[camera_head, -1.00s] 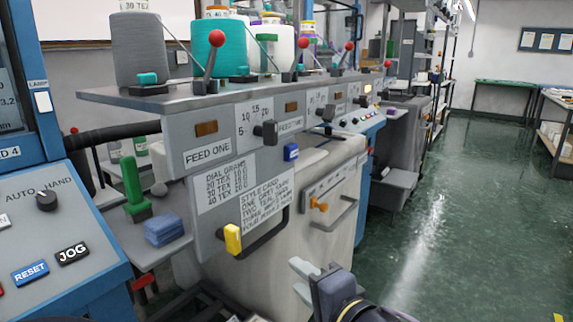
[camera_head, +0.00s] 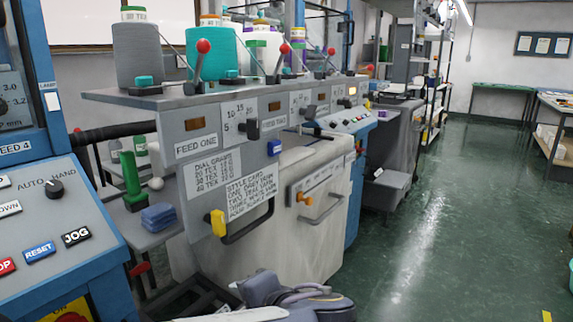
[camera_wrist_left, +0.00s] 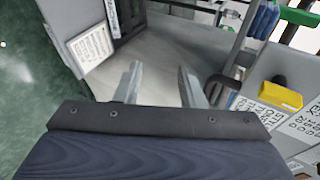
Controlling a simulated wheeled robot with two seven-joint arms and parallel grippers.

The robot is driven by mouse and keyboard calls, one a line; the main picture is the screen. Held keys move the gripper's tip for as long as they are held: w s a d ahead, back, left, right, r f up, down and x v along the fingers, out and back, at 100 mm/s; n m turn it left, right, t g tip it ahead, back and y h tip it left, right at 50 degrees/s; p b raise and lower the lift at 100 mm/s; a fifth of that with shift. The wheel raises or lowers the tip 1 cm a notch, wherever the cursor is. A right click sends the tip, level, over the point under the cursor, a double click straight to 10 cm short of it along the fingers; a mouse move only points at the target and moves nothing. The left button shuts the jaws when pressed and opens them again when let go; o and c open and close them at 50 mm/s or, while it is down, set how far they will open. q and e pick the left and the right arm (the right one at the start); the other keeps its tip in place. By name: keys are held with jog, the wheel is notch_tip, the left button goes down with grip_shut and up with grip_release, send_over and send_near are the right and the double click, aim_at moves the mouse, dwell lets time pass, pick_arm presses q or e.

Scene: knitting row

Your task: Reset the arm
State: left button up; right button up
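My left gripper (camera_head: 262,291) is low at the bottom of the head view, in front of the pale machine cabinet. In the left wrist view its two grey fingers (camera_wrist_left: 160,85) stand apart with nothing between them. The wrist view has a pale grey surface beyond the fingertips. They touch nothing that I can see. My right gripper is out of view.
A blue control panel (camera_head: 55,235) with a RESET button (camera_head: 40,250) stands at the left. The knitting machine shelf (camera_head: 200,97) carries yarn cones and red-knobbed levers. Green floor (camera_head: 450,240) is clear at right.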

pick_arm(q)
jog(key=s+a+f+n+g+h, duration=0.2)
jog(key=s+a+f+g, duration=0.15)
jog(key=a, duration=0.35)
jog(key=s+a+f+n+g+h, duration=0.2)
jog(key=s+a+f, duration=0.2)
jog(key=a, duration=0.2)
jog(key=s+f+n+t+h, duration=0.2)
jog(key=s+f+n+h, duration=0.2)
jog(key=s+n+h, duration=0.5)
notch_tip(320, 180, up, 26)
jog(key=s+m+y+p, duration=0.1)
jog(key=p, duration=2.4)
jog(key=shift+s+a+f+m, duration=0.15)
jog(key=shift+s+a+m, duration=0.15)
jog(key=shift+s+m, duration=0.1)
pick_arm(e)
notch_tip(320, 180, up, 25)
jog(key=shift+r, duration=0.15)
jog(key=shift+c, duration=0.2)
